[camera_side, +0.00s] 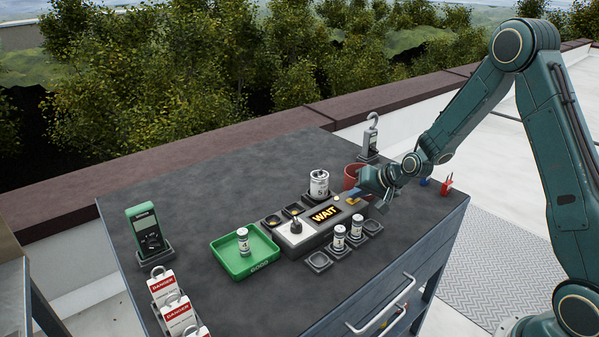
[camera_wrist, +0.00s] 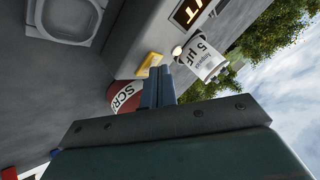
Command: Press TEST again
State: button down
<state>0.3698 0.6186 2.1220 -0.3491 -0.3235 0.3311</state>
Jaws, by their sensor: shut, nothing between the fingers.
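The grey tester (camera_side: 325,214) stands mid-table, and its lit display reads WAIT in orange letters. The display also shows partly at the top of the wrist view (camera_wrist: 187,12). A yellow button (camera_wrist: 149,65) is on the tester's end, next to a small pale round light (camera_wrist: 177,51). My gripper (camera_side: 357,192) is at that end of the tester with its fingers shut and empty. In the wrist view the fingertips (camera_wrist: 160,72) are right beside the yellow button; I cannot tell whether they touch it. No TEST lettering is readable.
A larger white capacitor (camera_side: 319,184) marked 5 stands behind the tester. Two capacitors (camera_side: 338,238) stand in front, another in the green tray (camera_side: 235,268). A red SCRAP bin (camera_side: 352,173) is close behind my gripper. A meter (camera_side: 147,230) and danger tags (camera_side: 163,286) are left.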

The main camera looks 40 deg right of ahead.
aim_at(356, 203)
jog(key=shift+r, duration=0.1)
dwell(0.5)
jog(key=shift+r, duration=0.65)
jog(key=shift+r, duration=0.1)
jog(key=shift+r, duration=2.35)
jog(key=shift+r, duration=0.15)
